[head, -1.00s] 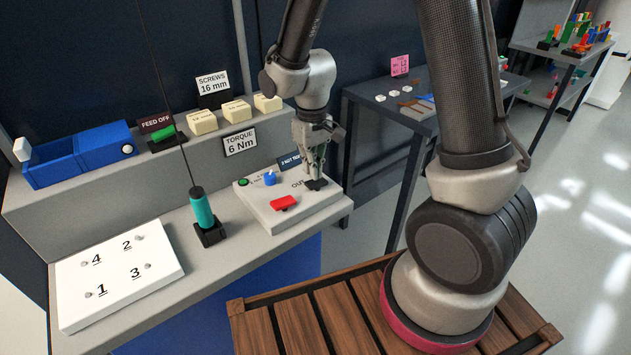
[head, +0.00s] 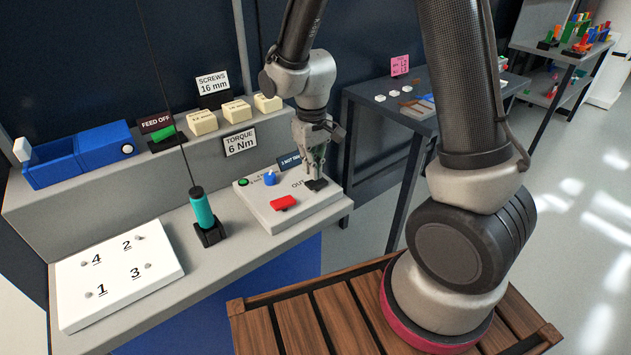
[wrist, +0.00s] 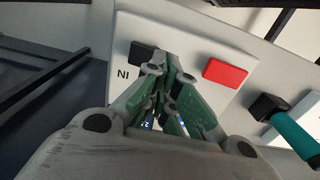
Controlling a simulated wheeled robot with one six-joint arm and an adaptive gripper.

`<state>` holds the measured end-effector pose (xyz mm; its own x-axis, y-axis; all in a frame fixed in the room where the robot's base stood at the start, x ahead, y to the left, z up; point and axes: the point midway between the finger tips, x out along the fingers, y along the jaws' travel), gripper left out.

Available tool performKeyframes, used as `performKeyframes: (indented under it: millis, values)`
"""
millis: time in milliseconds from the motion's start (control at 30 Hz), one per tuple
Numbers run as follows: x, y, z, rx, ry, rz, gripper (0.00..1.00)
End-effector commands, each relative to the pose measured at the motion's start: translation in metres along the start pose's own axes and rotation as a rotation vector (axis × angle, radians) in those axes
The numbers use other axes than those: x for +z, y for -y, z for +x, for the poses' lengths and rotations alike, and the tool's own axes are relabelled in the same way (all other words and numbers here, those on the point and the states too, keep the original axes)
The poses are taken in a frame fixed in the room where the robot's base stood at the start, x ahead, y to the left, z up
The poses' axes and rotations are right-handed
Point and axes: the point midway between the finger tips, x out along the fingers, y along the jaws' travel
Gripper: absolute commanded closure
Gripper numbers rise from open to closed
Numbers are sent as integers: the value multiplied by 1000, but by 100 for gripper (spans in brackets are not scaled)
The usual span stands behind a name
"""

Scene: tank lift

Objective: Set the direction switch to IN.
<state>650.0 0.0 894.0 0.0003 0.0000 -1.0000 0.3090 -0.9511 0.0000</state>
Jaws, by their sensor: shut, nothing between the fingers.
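The direction switch is a small black rocker (head: 316,185) on the white control box (head: 318,208), with the OUT lettering to its left in the head view. In the wrist view the black switch (wrist: 143,52) sits beside upside-down lettering that reads IN. My gripper (head: 316,172) is shut and empty, pointing down at the switch.
The box also carries a red switch (head: 284,203), a blue knob (head: 270,178) and a green button (head: 243,182). A teal screwdriver (head: 204,212) stands in a black holder to the left. A numbered white plate (head: 118,262) lies at the front left.

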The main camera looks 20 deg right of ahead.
Motion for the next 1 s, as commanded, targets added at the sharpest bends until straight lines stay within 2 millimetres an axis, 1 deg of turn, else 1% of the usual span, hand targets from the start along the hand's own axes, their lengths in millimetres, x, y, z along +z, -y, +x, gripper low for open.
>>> performKeyframes:
  millis: [1000]
  values:
    - [0, 0, 15, 0, 0, 0, 100]
